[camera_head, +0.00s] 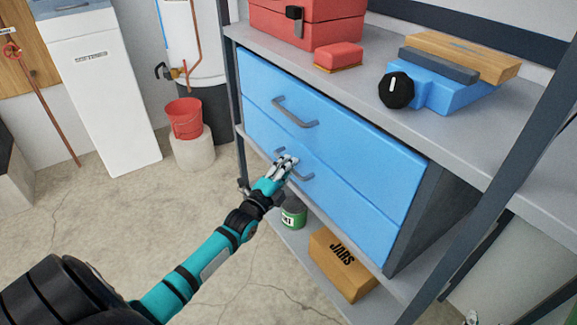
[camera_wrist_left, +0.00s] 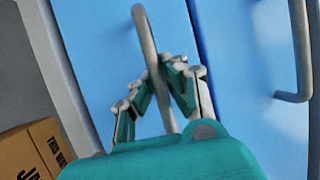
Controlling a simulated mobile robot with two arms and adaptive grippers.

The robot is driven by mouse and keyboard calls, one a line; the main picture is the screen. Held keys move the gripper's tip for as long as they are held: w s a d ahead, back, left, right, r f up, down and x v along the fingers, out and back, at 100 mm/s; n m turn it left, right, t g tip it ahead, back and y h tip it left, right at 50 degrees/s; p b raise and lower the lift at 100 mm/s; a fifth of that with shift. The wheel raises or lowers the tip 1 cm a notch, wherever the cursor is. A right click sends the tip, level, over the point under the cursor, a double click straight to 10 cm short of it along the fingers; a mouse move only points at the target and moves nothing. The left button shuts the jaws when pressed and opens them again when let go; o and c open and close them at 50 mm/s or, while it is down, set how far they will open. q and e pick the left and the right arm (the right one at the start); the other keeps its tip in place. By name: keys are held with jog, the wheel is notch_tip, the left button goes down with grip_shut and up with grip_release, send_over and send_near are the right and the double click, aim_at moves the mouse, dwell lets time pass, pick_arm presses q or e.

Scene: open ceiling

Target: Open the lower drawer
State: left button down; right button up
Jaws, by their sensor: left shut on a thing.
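The lower drawer (camera_head: 345,200) is blue and sits under a matching upper drawer (camera_head: 335,130) in a cabinet on a shelf unit. Its front looks about flush with the upper one. Its grey bar handle (camera_head: 303,176) shows beside my left gripper (camera_head: 287,163). In the left wrist view the fingers of my left gripper (camera_wrist_left: 165,85) are closed around the handle (camera_wrist_left: 143,30), which passes between them. The gripper hides the handle's middle in the head view. My right gripper is in neither view.
The upper handle (camera_head: 295,112) is just above. Below the drawers stand a green can (camera_head: 293,215) and a cardboard box marked JARS (camera_head: 340,263). A red bucket (camera_head: 186,118) stands left of the shelf. The floor in front is clear.

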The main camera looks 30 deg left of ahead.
pick_arm(q)
jog(key=shift+f, duration=0.1)
dwell(0.4)
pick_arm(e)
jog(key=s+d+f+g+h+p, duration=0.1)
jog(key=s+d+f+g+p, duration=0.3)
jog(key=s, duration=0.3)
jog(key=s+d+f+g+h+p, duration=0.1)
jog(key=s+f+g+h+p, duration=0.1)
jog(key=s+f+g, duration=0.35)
pick_arm(q)
jog(key=s+a+p, duration=0.1)
jog(key=s+a, duration=0.2)
jog(key=s, duration=0.6)
jog(key=s+a+p, duration=0.1)
jog(key=s+a, duration=0.3)
jog(key=s, duration=0.5)
jog(key=s+a+p, duration=0.2)
jog(key=s+a, duration=0.2)
jog(key=s, duration=0.5)
jog(key=shift+f, duration=0.15)
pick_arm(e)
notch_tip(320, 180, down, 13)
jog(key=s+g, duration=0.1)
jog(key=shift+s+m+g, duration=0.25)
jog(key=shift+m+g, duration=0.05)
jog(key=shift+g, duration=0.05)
